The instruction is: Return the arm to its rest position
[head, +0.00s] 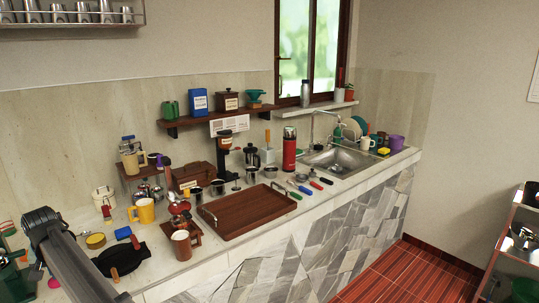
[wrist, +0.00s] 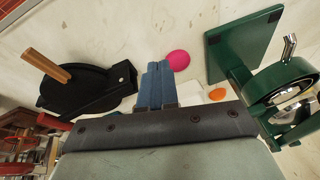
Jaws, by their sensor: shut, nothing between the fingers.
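My gripper (wrist: 156,68) shows in the wrist view as two blue fingers side by side. They are shut with nothing between them, above the pale counter. A black pan-like item (wrist: 90,92) with a wooden handle lies to their left, and a pink disc (wrist: 179,60) is just past the tips on the right. In the head view my arm (head: 75,258) reaches in at the lower left, over the counter's left end. My fingers cannot be made out there.
A green machine (wrist: 240,45) stands right of my gripper; an orange disc (wrist: 217,94) lies between. In the head view, the black item (head: 130,258), mugs such as a yellow one (head: 145,211), and a brown tray (head: 245,212) crowd the counter. A wall shelf (head: 215,121) hangs behind.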

